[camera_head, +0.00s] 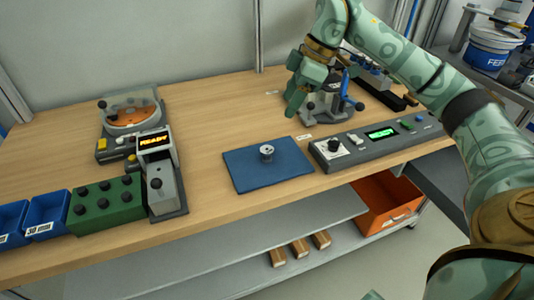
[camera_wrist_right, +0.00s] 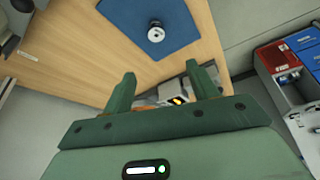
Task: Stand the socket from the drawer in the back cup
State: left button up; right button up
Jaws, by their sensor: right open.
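A small silver, round, flanged piece (camera_head: 266,150) stands on a blue mat (camera_head: 240,172) near the table's front edge; I cannot tell if it is the socket. It also shows in the right wrist view (camera_wrist_right: 156,32). An orange drawer or bin (camera_head: 372,202) sits below the tabletop at the right; nothing can be made out inside it. I cannot pick out the back cup. My right gripper (camera_head: 294,104) is open and empty above the table, behind the mat. Its two fingers stand apart in the right wrist view (camera_wrist_right: 163,88). My left gripper is out of view.
A grey control box (camera_head: 375,142) with a green display lies right of the mat. A grey device (camera_head: 330,108) with a blue handle stands behind it.

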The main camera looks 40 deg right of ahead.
jog(key=b, duration=0.3)
send_over(267, 149)
jog(key=s, duration=0.2)
jog(key=f, duration=0.6)
jog(key=d+f, duration=0.1)
jog(key=f, duration=0.3)
jog(key=shift+w, duration=0.2)
jog(key=b+x, duration=0.1)
jog(key=x, duration=0.1)
jog(key=d+b+x, duration=0.1)
jog(key=x, duration=0.1)
jog(key=shift+a+f+b, duration=0.1)
jog(key=shift+f+b, duration=0.2)
jog(key=shift+f, duration=0.2)
jog(key=shift+w+a+f, duration=0.1)
jog(key=shift+f, duration=0.15)
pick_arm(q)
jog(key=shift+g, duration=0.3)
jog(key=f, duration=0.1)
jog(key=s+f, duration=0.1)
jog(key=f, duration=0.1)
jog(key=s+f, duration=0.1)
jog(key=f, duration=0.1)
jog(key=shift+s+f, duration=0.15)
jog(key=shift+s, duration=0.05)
pick_arm(e)
jog(key=shift+r, duration=0.15)
jog(key=c, duration=1.1)
